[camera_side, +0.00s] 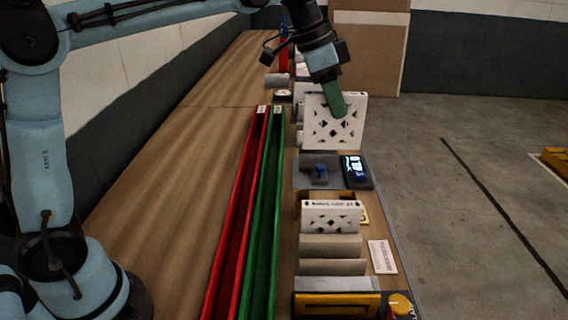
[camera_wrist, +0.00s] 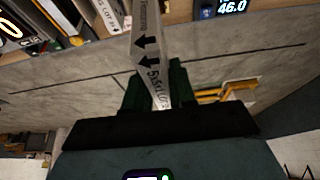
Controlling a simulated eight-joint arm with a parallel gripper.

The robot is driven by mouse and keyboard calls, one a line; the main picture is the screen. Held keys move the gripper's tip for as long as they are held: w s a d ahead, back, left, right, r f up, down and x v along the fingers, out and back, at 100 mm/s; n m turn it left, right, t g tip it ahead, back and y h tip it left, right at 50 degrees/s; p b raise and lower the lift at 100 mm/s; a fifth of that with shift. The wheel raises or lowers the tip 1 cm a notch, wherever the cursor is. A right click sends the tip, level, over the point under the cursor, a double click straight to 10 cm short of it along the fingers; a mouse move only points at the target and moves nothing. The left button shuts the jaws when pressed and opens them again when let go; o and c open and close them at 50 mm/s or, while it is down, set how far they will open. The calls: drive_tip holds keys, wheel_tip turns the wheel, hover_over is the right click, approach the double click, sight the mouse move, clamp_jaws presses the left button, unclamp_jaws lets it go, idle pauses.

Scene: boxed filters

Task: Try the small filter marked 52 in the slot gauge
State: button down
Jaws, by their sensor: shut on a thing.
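In the wrist view my gripper (camera_wrist: 160,85) clasps the filter's narrow edge (camera_wrist: 148,50), which carries black arrows and print too blurred to read surely. A grey block with a blue knob (camera_side: 320,174) stands beside the display. I cannot tell for certain which part is the slot gauge.
Long red (camera_side: 236,210) and green (camera_side: 263,220) troughs lie to the left. The wooden table at left is clear.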

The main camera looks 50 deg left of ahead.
sight(331, 147)
drive_tip(key=shift+f, duration=2.5)
drive_tip(key=shift+f, duration=0.1)
drive_tip(key=shift+f, duration=2.3)
wheel_tip(331, 147, down, 7)
drive_tip(key=shift+f, duration=0.2)
idle(2.6)
